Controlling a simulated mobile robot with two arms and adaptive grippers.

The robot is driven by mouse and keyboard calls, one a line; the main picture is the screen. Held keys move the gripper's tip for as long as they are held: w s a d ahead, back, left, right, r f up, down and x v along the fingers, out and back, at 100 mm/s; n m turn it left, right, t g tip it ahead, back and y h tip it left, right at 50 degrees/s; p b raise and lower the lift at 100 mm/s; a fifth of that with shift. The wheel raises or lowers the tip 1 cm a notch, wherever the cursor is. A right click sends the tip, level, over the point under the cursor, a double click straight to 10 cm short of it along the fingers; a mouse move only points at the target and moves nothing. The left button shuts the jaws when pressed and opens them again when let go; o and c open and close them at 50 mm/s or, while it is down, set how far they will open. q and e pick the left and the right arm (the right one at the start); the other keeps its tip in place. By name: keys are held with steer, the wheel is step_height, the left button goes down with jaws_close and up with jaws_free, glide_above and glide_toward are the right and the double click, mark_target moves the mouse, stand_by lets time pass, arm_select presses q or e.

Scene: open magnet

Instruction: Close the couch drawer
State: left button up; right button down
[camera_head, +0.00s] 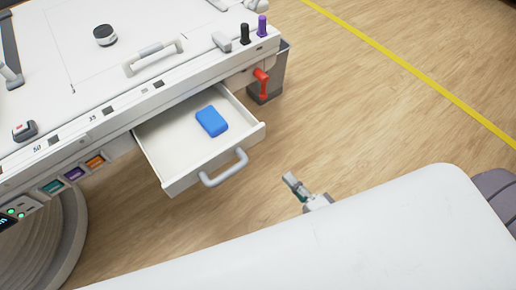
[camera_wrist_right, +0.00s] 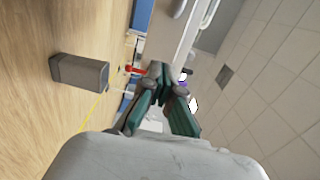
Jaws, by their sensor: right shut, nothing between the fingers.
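The couch (camera_head: 110,95) fills the upper left of the head view. Its white drawer (camera_head: 175,163) stands pulled out from the couch's side, with a grey bar handle (camera_head: 224,168) on its front. A blue block (camera_head: 211,121) lies inside the drawer. My right gripper (camera_head: 290,179) is to the right of the drawer front, apart from the handle, over the floor. In the right wrist view, its green-sided fingers (camera_wrist_right: 160,72) meet at the tips, with nothing held. My left gripper is in neither view.
A grey bin (camera_head: 266,86) stands on the floor at the couch's end and shows in the right wrist view (camera_wrist_right: 80,72). A red lever (camera_head: 261,80) sticks out of the couch's side near it. Wooden floor with a yellow line (camera_head: 410,67) lies clear to the right.

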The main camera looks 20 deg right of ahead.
mark_target(254, 141)
steer(key=p+x, duration=0.1)
steer(key=x, duration=1.2)
steer(key=shift+p, duration=0.3)
steer(key=shift+w+a, duration=0.1)
steer(key=shift+w, duration=0.2)
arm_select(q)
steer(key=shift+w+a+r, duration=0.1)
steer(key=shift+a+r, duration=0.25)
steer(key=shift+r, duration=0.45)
